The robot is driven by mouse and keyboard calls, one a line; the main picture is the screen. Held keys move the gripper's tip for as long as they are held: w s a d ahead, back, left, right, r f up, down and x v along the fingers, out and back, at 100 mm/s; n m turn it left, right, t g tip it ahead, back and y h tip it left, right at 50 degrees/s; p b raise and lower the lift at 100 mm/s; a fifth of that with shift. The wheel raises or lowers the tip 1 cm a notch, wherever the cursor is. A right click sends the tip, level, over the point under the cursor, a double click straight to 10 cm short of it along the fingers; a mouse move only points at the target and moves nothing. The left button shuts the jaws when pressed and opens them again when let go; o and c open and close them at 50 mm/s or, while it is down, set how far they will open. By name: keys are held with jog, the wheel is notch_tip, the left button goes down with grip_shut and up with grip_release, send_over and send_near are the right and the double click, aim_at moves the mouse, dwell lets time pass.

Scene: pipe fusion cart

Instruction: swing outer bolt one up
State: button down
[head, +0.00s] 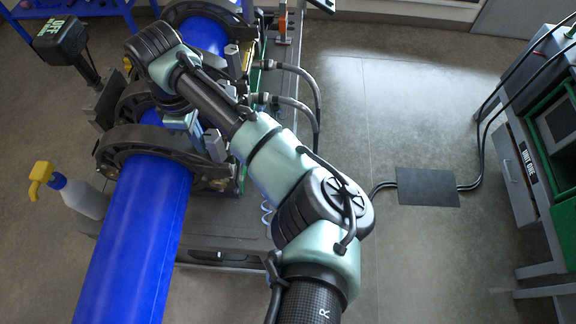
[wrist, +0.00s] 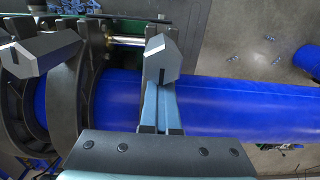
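The outer clamp ring (head: 120,150) surrounds the blue pipe (head: 135,240); this ring also shows in the wrist view (wrist: 90,80). A grey angular block (head: 214,146), apparently a bolt's nut, stands at its right side. My gripper (head: 185,122) is down over the clamps in the head view, its tips mostly hidden by my arm. In the wrist view, pale blue parts of my gripper (wrist: 160,105) run side by side up to a grey notched block (wrist: 160,62). A second notched block (wrist: 40,52) is at upper left. I cannot tell whether my gripper holds a bolt.
Another clamp ring (head: 195,12) holds the pipe farther back. Hoses (head: 300,75) curve off the cart's right side. A spray bottle (head: 80,195) stands at left. A green and grey cabinet (head: 545,150) is at right. The floor between has a dark mat (head: 427,187).

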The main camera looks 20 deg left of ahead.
jog(key=shift+a+f, duration=0.1)
jog(key=shift+a, duration=0.25)
jog(key=shift+s, duration=0.1)
jog(key=shift+s+a, duration=0.15)
jog(key=shift+a, duration=0.15)
grip_release()
jog(key=shift+s+a+f, duration=0.1)
jog(key=shift+s+f, duration=0.05)
jog(key=shift+f, duration=0.1)
jog(key=shift+a, duration=0.2)
jog(key=shift+r, duration=0.1)
